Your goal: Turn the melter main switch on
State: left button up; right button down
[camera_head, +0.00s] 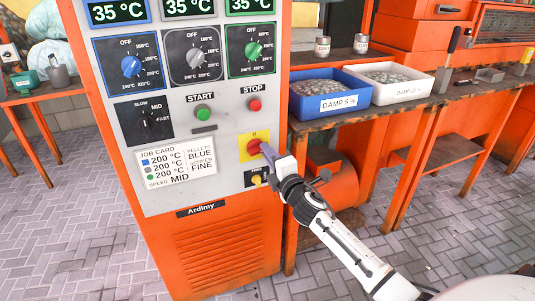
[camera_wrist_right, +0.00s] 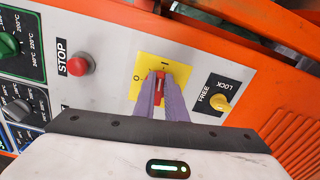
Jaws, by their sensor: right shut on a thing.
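The melter main switch is a red handle (camera_wrist_right: 159,88) on a yellow plate (camera_wrist_right: 180,70) marked I and O. In the head view the red handle (camera_head: 254,146) sits low on the right side of the grey panel. My right gripper (camera_head: 265,150) reaches it from the lower right. In the right wrist view its two purple fingers (camera_wrist_right: 160,100) are closed on either side of the handle. The handle appears roughly in line with the I mark; the fingers hide part of it. My left gripper is not in view.
The red STOP button (camera_head: 255,104) and green START button (camera_head: 203,113) are above the switch. A yellow LOCK/FREE knob (camera_wrist_right: 219,104) is close beside it. A blue bin (camera_head: 330,108) and a white bin (camera_head: 400,93) of pellets stand on the bench at right.

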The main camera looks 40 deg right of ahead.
jog(key=shift+f+m, duration=0.15)
jog(key=shift+m, duration=0.65)
jog(key=c, duration=1.8)
grip_release()
jog(key=shift+s, duration=0.1)
jog(key=v, duration=1)
jog(key=shift+p, duration=0.3)
